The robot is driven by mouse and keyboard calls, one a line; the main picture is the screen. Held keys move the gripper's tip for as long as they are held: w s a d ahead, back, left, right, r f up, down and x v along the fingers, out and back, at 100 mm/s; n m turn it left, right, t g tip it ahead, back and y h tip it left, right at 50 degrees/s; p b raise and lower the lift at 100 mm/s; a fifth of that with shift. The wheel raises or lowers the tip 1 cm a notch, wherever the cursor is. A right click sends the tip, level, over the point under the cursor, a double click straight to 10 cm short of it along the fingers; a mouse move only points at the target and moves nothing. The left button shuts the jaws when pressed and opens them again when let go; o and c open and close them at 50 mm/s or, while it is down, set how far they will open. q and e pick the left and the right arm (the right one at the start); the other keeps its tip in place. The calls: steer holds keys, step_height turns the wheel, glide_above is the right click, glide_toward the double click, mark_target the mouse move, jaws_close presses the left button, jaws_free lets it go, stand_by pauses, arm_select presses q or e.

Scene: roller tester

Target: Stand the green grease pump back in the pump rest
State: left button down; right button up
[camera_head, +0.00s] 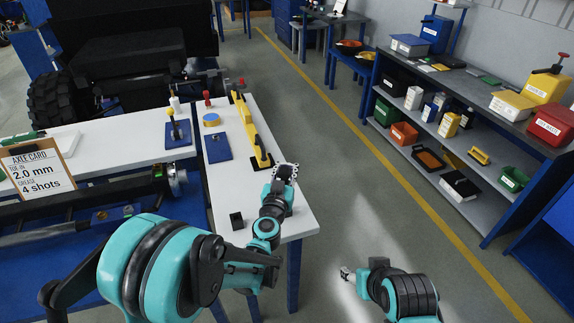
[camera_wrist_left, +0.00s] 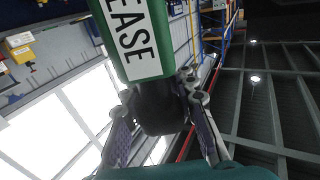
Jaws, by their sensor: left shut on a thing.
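The green grease pump (camera_wrist_left: 137,38) fills the top middle of the left wrist view, with part of a white label reading "EASE". Its black lower part (camera_wrist_left: 158,108) sits between the fingers of my left gripper (camera_wrist_left: 160,122), shut on it. In the head view my left gripper (camera_head: 284,180) is over the right edge of the white table; I cannot make out the pump there. A small black block (camera_head: 237,220) stands on the table left of this gripper; I cannot tell whether it is the pump rest. My right gripper (camera_head: 346,273) hangs low over the floor; its jaws are too small to judge.
A yellow long-handled tool (camera_head: 249,128) and a blue pad (camera_head: 217,146) lie on the white table (camera_head: 302,212). An axle card (camera_head: 38,170) stands at left. Shelves (camera_head: 447,165) with bins stand at right, across a clear floor aisle (camera_head: 345,150).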

arm_select(q)
steer(key=shift+f, duration=0.9)
steer(key=c, duration=1.1)
jaws_free()
